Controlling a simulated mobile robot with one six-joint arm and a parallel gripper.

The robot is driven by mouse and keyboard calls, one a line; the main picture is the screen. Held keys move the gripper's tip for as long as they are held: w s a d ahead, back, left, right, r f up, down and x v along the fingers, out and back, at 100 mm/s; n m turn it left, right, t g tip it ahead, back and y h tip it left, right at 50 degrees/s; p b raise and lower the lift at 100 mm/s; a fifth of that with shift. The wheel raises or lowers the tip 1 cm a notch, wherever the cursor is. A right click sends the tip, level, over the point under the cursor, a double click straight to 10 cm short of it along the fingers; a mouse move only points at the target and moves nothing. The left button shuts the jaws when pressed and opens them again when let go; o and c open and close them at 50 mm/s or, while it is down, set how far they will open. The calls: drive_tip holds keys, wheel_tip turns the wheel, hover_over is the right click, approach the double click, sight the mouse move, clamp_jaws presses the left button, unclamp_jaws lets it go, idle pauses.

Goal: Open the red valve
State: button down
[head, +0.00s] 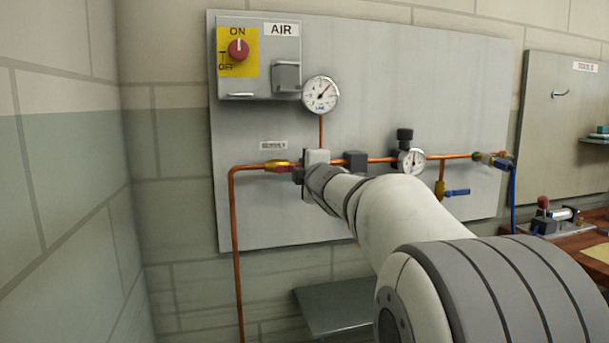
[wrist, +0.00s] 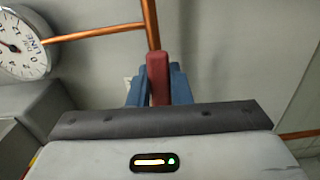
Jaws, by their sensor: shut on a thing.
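The red valve handle (head: 280,164) sits on a brass-yellow valve body (head: 271,167) in the copper pipe, beneath the SUPPLY label. My gripper (head: 295,172) is at the handle, with the wrist hiding part of it. In the wrist view the red handle (wrist: 158,78) stands between my two blue fingers (wrist: 157,90), which are shut on it. The handle looks roughly in line with the main pipe there. The valve body is hidden in the wrist view.
The LINE gauge (head: 320,94) stands above the pipe, its needle pointing up right. A red knob (head: 238,49) on the AIR box points to ON. A second gauge (head: 412,161) and a blue-handled valve (head: 456,192) lie to the right. A grey shelf (head: 335,305) is below.

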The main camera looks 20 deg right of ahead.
drive_tip(key=shift+r+n, duration=0.25)
drive_tip(key=shift+n, duration=0.05)
drive_tip(key=c, duration=1.3)
unclamp_jaws()
drive_tip(key=shift+f, duration=0.1)
drive_tip(key=s, duration=0.7)
drive_tip(key=shift+s+a+p, duration=0.35)
